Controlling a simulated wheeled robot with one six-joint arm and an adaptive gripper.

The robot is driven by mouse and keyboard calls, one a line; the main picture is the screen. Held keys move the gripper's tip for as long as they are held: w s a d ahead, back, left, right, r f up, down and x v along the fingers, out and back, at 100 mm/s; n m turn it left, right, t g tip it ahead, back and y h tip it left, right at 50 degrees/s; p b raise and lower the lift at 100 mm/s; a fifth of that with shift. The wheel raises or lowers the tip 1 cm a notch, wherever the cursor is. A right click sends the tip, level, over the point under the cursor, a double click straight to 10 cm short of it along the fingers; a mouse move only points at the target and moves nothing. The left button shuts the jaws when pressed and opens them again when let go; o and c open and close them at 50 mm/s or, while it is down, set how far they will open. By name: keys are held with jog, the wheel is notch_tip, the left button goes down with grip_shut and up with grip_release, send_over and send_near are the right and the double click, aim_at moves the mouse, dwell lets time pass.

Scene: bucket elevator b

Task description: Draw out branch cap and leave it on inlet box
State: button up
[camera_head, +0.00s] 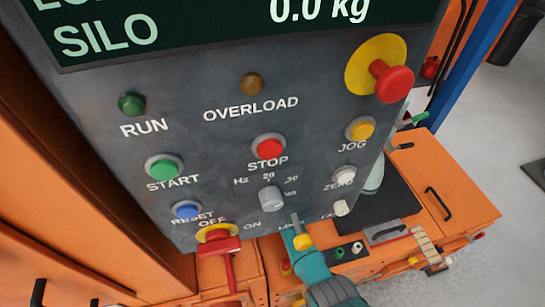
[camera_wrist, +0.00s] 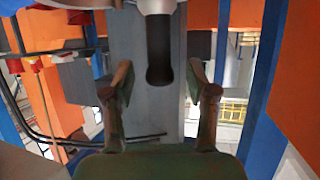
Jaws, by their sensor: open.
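In the wrist view my gripper (camera_wrist: 159,78) is open, with one finger on each side and nothing held. A dark upright cylinder (camera_wrist: 160,52) with a pale grey collar (camera_wrist: 157,7) shows between and beyond the fingers, near the top centre. I cannot tell whether it is the branch cap. A gap shows between it and each finger in the picture; its distance is unclear. The inlet box cannot be identified for sure.
A grey control panel (camera_head: 225,130) with buttons and a red emergency knob (camera_head: 394,82) fills much of the head view. Orange cabinets (camera_head: 445,190) stand below right, near a blue post (camera_head: 470,70). Grey floor (camera_head: 500,130) is open at right. Blue posts (camera_wrist: 268,90) flank the wrist view.

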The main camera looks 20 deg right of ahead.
jog(key=shift+w, duration=0.1)
jog(key=shift+c, duration=0.2)
grip_shut()
jog(key=shift+r, duration=0.7)
dwell(0.5)
jog(key=shift+r, duration=1.55)
jog(key=shift+r, duration=2.05)
